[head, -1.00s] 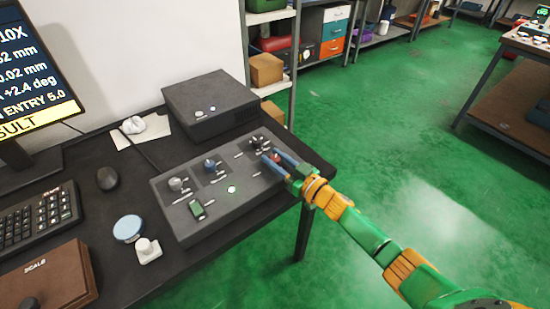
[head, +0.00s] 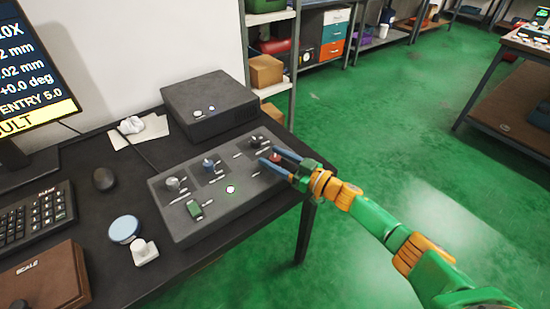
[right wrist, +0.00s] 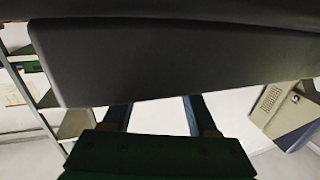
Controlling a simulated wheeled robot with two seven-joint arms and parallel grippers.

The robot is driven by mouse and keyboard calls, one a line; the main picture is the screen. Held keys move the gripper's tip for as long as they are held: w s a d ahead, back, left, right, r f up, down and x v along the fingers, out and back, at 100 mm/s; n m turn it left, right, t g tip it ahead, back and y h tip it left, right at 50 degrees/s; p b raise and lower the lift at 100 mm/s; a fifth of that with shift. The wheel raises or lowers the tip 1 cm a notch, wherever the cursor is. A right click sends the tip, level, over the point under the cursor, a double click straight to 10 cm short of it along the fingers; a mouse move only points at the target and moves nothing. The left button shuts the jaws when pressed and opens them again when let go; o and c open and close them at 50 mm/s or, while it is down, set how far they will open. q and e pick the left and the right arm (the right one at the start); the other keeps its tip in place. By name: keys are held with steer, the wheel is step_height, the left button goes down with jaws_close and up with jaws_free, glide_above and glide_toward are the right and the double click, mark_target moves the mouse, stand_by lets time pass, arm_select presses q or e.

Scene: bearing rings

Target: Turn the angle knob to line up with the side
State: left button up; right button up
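The dark grey control box (head: 228,205) on the black desk carries several small knobs. The red knob (head: 275,156) is near its right edge, between the fingers of my right gripper (head: 271,155). The fingers look spread, with a gap around the knob; any contact is too small to see. A blue knob (head: 208,163), a grey knob (head: 172,183) and a dark knob (head: 257,141) stand apart. The monitor (head: 35,75) reads +0.0 deg. In the right wrist view my fingers (right wrist: 157,103) are apart, their tips hidden behind the box (right wrist: 170,65). My left gripper is not in view.
A dark box (head: 210,105) stands behind the control box. A keyboard (head: 35,215), a mouse (head: 104,179), a round blue-topped piece (head: 124,228) and a brown SCALE box (head: 45,280) lie to the left. Green floor is clear right of the desk.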

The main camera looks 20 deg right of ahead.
mark_target(280, 161)
steer(key=p+v, duration=0.1)
steer(key=v, duration=0.6)
stand_by(1.2)
